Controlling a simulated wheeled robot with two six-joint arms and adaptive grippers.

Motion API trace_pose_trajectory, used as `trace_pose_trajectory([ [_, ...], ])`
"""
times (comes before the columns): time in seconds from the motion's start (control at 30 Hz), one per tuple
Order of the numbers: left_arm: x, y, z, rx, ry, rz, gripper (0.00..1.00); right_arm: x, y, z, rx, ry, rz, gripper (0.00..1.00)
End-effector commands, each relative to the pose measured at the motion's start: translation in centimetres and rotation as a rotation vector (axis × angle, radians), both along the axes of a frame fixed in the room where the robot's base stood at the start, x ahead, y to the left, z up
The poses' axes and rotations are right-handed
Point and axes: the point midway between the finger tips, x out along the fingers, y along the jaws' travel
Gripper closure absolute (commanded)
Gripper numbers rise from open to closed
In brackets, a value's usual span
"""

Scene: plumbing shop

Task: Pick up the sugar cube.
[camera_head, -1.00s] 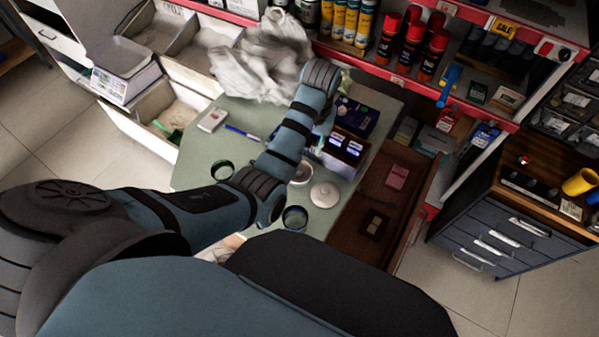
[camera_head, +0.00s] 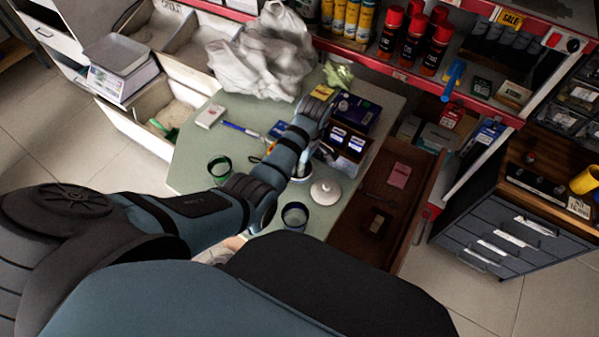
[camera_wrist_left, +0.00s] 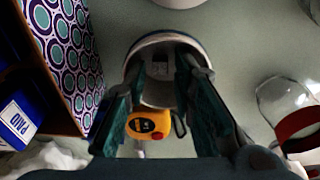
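A small pale cube, which looks like the sugar cube (camera_wrist_left: 160,69), lies inside a round bowl (camera_wrist_left: 135,52) in the left wrist view. My left gripper (camera_wrist_left: 165,58) is open, with one finger on each side over the bowl and the cube between them. I cannot tell whether the fingers touch the bowl. In the head view the bowl (camera_head: 299,178) is mostly hidden by my left forearm, and the cube is not visible. My left gripper (camera_head: 303,163) points down there, partly hidden. My right gripper is not in view.
A white round lid (camera_head: 326,193) and a glass (camera_head: 294,216) stand close by. A yellow device (camera_wrist_left: 148,125) lies below the fingers in the wrist view. A patterned box (camera_wrist_left: 70,45) stands left. An open drawer (camera_head: 385,205) is right of the green table (camera_head: 195,155).

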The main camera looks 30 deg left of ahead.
Motion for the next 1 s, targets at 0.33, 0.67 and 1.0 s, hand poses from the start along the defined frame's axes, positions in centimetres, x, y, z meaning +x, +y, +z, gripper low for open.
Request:
trace_pose_trajectory([
  [0.33,0.0,0.2,-1.4,-0.001,0.0,0.0,0.86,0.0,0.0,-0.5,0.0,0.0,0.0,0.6],
  [0.67,0.0,0.2,-1.3,-0.001,0.0,0.0,0.95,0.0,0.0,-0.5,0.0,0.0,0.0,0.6],
  [1.0,0.0,0.2,1.7,0.0,-0.002,0.001,0.95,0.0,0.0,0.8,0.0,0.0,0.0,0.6],
])
